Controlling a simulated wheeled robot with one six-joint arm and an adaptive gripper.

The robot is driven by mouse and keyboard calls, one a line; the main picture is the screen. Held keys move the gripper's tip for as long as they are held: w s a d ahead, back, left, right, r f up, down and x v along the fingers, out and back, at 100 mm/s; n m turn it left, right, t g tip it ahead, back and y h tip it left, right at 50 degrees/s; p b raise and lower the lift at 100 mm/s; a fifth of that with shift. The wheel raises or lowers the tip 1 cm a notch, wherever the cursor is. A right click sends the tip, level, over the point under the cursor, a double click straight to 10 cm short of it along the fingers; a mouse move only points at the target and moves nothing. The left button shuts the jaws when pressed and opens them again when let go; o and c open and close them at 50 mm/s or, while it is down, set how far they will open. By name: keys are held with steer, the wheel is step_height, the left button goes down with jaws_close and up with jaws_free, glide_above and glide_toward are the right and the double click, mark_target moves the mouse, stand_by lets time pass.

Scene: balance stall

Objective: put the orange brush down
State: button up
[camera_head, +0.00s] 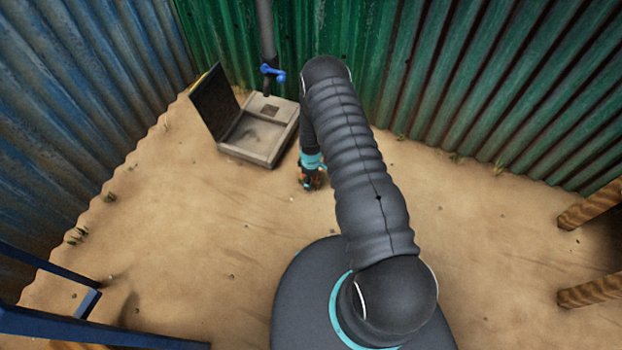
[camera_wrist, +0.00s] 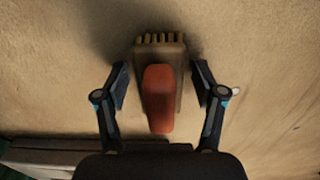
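The orange brush (camera_wrist: 158,98) has an orange handle on a tan block with pale bristles along its far edge. In the wrist view it lies between the two fingers of my gripper (camera_wrist: 160,85). A gap shows on each side of it, so the fingers are open and do not touch it. In the head view my gripper (camera_head: 311,184) is low over the sand, just right of the stone basin. The brush is mostly hidden by it there; only a small orange-brown patch shows. It appears to rest on the sand, with a shadow beside it.
A stone basin (camera_head: 278,151) with a raised dark lid (camera_head: 214,103) stands on the sand, under a pipe with a blue tap (camera_head: 272,73). Corrugated walls close the back and left. Blue rails (camera_head: 86,303) are front left, wooden beams (camera_head: 590,207) right. Open sand lies between.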

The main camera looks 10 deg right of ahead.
steer(key=shift+r, duration=0.1)
step_height(320, 180, up, 12)
steer(key=shift+f+p, duration=0.1)
steer(key=shift+p, duration=0.3)
steer(key=s+r+m+t, duration=0.3)
steer(key=r+m, duration=0.2)
steer(key=r, duration=3.1)
steer(key=s+r+m+t, duration=0.1)
steer(key=s+r+m, duration=0.1)
steer(key=s+r, duration=0.4)
steer(key=s+r+m, duration=0.2)
steer(key=s+r, duration=0.4)
steer(key=s, duration=0.6)
steer(key=s+r+m+t, duration=0.1)
steer(key=s+r, duration=0.5)
steer(key=s, duration=0.3)
steer(key=shift+s+a+r+m+t, duration=0.2)
steer(key=shift+m+t, duration=0.1)
steer(key=shift+m, duration=0.1)
